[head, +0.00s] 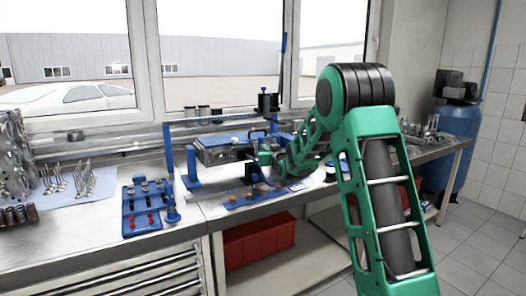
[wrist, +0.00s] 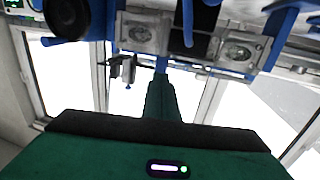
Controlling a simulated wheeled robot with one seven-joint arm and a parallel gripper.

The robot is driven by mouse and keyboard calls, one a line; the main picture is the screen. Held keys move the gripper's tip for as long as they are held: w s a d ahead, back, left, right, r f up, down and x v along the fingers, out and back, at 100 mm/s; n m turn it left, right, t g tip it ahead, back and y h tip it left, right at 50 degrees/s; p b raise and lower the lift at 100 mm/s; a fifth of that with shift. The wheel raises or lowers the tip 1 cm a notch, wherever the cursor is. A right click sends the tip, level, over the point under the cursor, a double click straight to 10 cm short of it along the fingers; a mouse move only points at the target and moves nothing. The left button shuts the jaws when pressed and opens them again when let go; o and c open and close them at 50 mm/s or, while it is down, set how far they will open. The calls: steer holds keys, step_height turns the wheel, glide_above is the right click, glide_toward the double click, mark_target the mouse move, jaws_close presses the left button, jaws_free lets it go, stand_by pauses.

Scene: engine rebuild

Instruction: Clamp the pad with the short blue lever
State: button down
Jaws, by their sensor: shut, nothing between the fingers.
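My gripper (head: 266,158) is at the blue bench fixture, partly hidden by its own arm. In the wrist view my gripper (wrist: 160,82) is shut and empty, its narrow end pointing at the fixture. A short blue lever (wrist: 188,22) hangs near the top centre of the wrist view, apart from the fingertips in the picture. Metal blocks with round openings lie on either side of it. A long blue lever (head: 283,65) stands upright in the head view. I cannot pick out the pad with certainty, nor tell whether my gripper touches anything.
The fixture holds a metal block (head: 222,150). A blue tray (head: 128,225) with small parts stands left, and a blue rack (head: 238,204) lies in front. A red bin (head: 258,240) is under the bench. The bench top (head: 75,238) is clear at front left.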

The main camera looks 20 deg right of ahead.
mark_target(260, 142)
steer(key=shift+w+d, duration=0.1)
steer(key=shift+w, duration=0.6)
steer(key=shift+w+r, duration=0.3)
steer(key=shift+w, duration=0.35)
steer(key=shift+w+r, duration=0.3)
steer(key=shift+w, duration=0.3)
steer(key=shift+a, duration=0.2)
